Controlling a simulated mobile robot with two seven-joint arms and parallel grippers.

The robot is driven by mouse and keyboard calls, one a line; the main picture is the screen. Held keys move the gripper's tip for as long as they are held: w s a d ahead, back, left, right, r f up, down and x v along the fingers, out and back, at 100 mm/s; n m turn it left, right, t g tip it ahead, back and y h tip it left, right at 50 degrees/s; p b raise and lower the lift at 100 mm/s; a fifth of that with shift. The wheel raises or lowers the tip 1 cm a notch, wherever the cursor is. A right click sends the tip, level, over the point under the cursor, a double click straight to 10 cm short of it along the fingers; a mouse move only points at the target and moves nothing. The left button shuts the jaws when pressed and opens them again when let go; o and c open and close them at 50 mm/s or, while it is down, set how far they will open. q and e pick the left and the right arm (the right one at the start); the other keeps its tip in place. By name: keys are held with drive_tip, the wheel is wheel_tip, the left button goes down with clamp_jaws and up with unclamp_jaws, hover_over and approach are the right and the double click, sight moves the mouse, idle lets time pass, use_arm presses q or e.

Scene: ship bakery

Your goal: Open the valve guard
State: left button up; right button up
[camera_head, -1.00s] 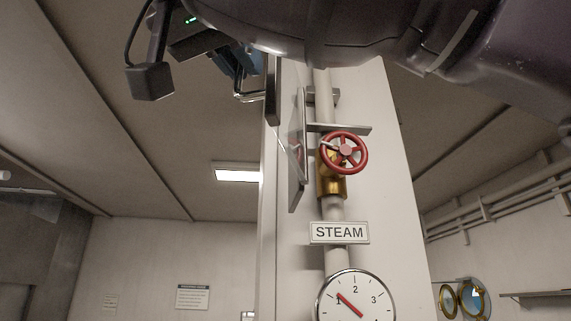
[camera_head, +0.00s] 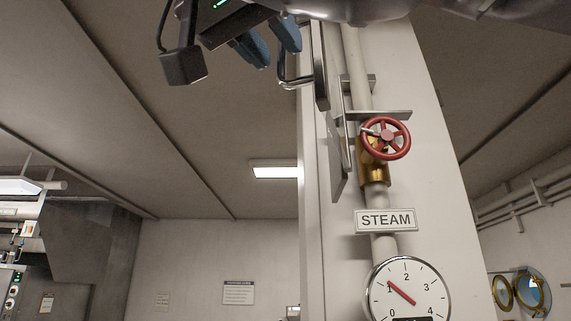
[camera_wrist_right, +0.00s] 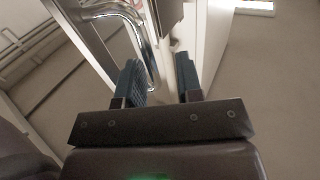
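The valve guard (camera_head: 338,150) is a thin panel seen nearly edge-on in the head view. It stands out from the white column, just left of the red valve wheel (camera_head: 386,138), whose front is uncovered. A bent metal handle (camera_head: 297,84) sticks out left of the guard and shows as a chrome bar in the right wrist view (camera_wrist_right: 140,38). My right gripper (camera_head: 270,52) is at the top, by the handle. Its blue fingers are apart with nothing gripped between them; the wrist view also shows the gap (camera_wrist_right: 160,85). My left gripper is out of view.
A STEAM sign (camera_head: 385,220) and round gauge (camera_head: 407,291) sit below the wheel on the white column (camera_head: 440,200). A metal bracket (camera_head: 378,115) juts out above the wheel. Free air lies left of the column. Pipes (camera_head: 520,208) run along the right wall.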

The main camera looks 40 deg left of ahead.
use_arm(q)
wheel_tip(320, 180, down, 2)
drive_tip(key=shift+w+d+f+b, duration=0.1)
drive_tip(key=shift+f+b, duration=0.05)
drive_tip(key=shift+b, duration=1)
use_arm(e)
drive_tip(key=v, duration=0.9)
drive_tip(key=shift+s+d, duration=0.15)
drive_tip(key=shift+s, duration=0.15)
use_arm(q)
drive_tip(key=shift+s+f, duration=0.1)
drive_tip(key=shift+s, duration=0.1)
